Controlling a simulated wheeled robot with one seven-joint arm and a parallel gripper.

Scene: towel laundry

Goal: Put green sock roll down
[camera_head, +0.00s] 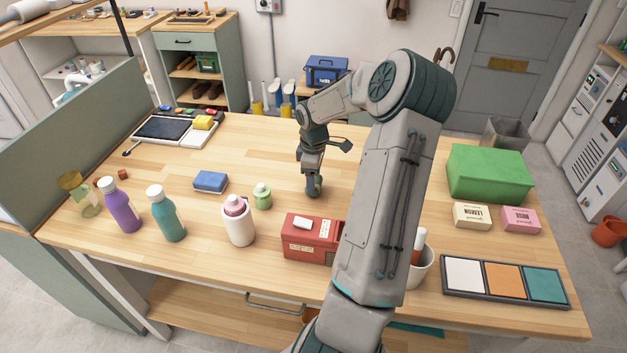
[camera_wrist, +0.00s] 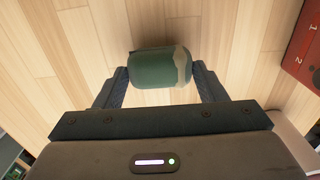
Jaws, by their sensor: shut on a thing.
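The green sock roll (camera_wrist: 158,80) is a dark green cylinder with a pale wavy edge at its right end. It lies crosswise between the fingertips of my gripper (camera_wrist: 160,88) in the wrist view, one finger at each end. In the head view my gripper (camera_head: 313,187) points down at the middle of the wooden table (camera_head: 270,150), with the sock roll (camera_head: 313,186) low between its fingers. The roll is at or close to the table surface. I cannot tell whether it touches.
A red box (camera_head: 310,238) stands in front of the gripper. A small green bottle (camera_head: 262,196), a white-and-pink bottle (camera_head: 238,220) and a blue sponge-like block (camera_head: 210,182) are to its left. A green box (camera_head: 488,173) stands at right. Table behind the gripper is clear.

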